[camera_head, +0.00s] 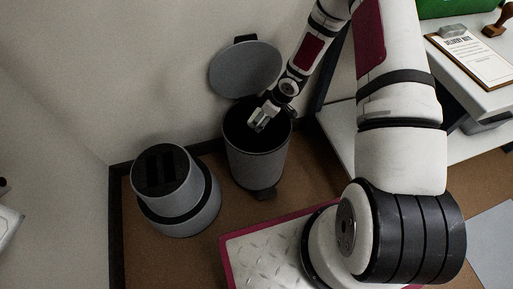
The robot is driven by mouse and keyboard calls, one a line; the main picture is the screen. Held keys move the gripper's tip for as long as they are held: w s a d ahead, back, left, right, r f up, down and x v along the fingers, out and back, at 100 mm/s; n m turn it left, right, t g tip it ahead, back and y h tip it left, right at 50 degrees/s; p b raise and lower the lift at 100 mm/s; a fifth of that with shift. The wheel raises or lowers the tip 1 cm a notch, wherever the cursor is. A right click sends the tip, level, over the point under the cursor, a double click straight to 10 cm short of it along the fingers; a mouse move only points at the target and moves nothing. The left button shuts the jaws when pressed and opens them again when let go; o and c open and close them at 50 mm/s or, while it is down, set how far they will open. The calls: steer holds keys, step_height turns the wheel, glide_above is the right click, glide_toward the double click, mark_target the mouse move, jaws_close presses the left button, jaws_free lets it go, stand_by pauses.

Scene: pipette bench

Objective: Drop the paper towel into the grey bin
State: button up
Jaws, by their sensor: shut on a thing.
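The grey bin (256,165) stands on the floor against the wall. Its round lid (245,68) is tipped open at the back, and a pedal shows at its front. My gripper (257,122) points down into the bin's mouth, at about rim level or just inside it. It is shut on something. The paper towel cannot be clearly told apart from the pale gripper parts here, and the bin's inside is too dark to make out.
A grey rounded container with a black slotted top (177,190) stands left of the bin. A white desk (475,97) on the right holds a clipboard (472,60), a stamp (499,22) and a green object (447,8). Brown floor lies between.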

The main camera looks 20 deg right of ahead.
steer(key=o, duration=1.4)
steer(key=v, duration=1.2)
steer(key=shift+d, duration=0.1)
